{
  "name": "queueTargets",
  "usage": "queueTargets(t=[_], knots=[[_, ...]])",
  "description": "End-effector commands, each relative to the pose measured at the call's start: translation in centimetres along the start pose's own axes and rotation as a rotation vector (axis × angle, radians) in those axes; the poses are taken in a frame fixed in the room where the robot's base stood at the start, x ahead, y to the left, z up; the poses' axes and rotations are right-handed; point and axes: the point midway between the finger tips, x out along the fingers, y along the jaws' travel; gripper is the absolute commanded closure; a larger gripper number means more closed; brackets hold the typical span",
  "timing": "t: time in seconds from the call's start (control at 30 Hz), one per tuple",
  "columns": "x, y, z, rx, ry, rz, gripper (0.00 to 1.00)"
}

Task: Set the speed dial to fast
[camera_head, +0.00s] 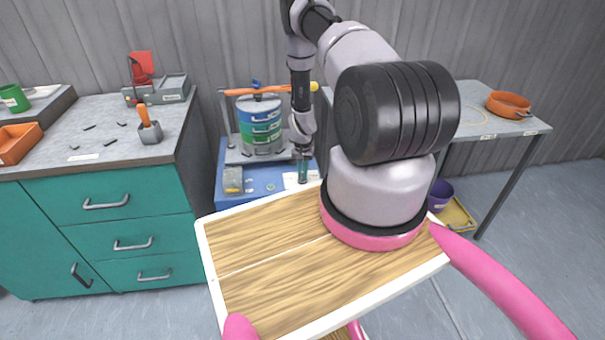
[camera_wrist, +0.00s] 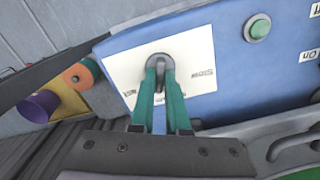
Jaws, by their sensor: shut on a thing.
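The speed dial (camera_wrist: 160,63) is a round grey knob on a white plate (camera_wrist: 190,42) on the blue machine top. The plate carries small dark labels on either side of the knob, upside down in the wrist view and too small to read surely. My gripper (camera_wrist: 160,82), with teal fingers, is shut on the knob. The fingertips hide part of it, so I cannot tell which label it points to. In the head view my gripper (camera_head: 303,168) reaches down to the white plate on the blue machine (camera_head: 265,183); the knob is hidden there.
A green button (camera_wrist: 258,28) sits on the blue top near the plate. In the head view a banded drum (camera_head: 260,125) stands behind the plate, with a yellow-grey box (camera_head: 232,180) to the left. A teal cabinet (camera_head: 110,215) stands left; a purple pot (camera_head: 440,193) is right.

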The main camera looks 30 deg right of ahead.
Motion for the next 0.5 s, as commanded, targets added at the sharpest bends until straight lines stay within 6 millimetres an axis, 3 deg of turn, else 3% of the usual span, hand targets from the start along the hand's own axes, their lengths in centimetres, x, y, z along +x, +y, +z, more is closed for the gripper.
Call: queueTargets(t=[0.5], knots=[[-0.06,0.06,-0.03,0.453,0.002,-0.001,1.0]])
